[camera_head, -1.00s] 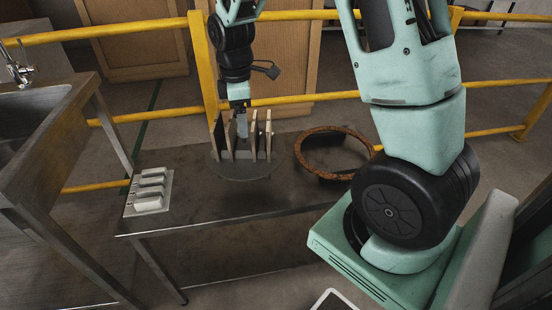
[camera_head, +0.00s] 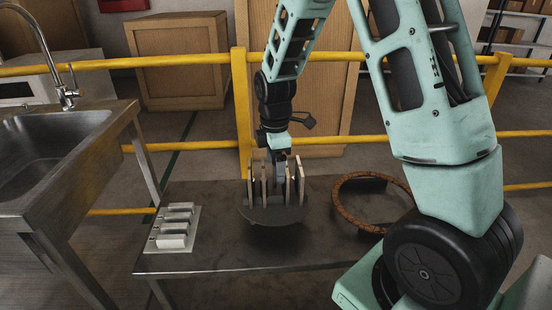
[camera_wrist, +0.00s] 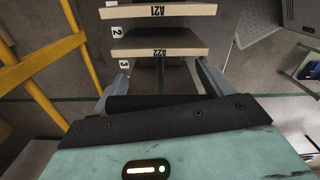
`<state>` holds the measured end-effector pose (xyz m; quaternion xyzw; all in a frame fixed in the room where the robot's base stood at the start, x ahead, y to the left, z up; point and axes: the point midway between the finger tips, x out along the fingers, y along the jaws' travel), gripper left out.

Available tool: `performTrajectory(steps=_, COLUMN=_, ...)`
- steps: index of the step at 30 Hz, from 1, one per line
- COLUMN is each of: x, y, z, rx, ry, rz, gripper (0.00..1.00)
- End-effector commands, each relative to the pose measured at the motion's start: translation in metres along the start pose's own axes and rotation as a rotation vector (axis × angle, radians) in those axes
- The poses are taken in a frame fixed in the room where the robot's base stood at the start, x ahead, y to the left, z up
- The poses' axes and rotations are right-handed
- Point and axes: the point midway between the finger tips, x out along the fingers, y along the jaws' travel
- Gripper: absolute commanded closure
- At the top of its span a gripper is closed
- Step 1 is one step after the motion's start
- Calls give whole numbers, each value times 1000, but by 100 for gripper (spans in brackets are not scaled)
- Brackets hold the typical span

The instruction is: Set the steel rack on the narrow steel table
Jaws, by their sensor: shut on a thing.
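The steel rack (camera_head: 259,215) has a round grey base and several upright tiles standing in it. My gripper (camera_head: 282,168) reaches down among the tiles and is shut on the rack, seemingly on a central upright. In the wrist view, my gripper (camera_wrist: 162,82) is close to tiles marked A21 (camera_wrist: 165,10) and A22 (camera_wrist: 160,45). The rack is over a long steel table (camera_head: 215,258), with a dark shadow on the top below it, so it looks held a little above the surface. The grip point is partly hidden by tiles.
A white tray with several grey blocks (camera_head: 173,228) lies on the table's left. A rusty brown ring (camera_head: 340,205) lies to the rack's right. A sink counter (camera_head: 90,160) stands at left, and yellow rails (camera_head: 190,145) run behind. The table's front middle is clear.

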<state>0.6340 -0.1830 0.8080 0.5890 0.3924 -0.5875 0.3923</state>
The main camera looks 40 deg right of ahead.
Motion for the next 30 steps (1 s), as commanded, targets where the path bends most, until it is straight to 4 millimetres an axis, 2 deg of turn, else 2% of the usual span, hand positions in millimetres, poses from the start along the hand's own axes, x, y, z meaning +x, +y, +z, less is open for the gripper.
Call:
performTrajectory(steps=9, x=33, y=0, z=0, rx=0, ry=0, rz=0, gripper=77)
performTrajectory(steps=20, x=35, y=0, z=0, rx=0, ry=0, rz=2, gripper=77)
performTrajectory(steps=21, x=37, y=-1, z=0, rx=0, ry=0, rz=-1, gripper=15)
performTrajectory(steps=22, x=36, y=-1, z=0, rx=0, ry=0, rz=-1, gripper=7)
performTrajectory(steps=23, x=36, y=-1, z=0, rx=0, ry=-1, rz=-1, gripper=0)
performTrajectory(steps=30, x=35, y=-1, z=0, rx=0, ry=-1, rz=-1, gripper=0)
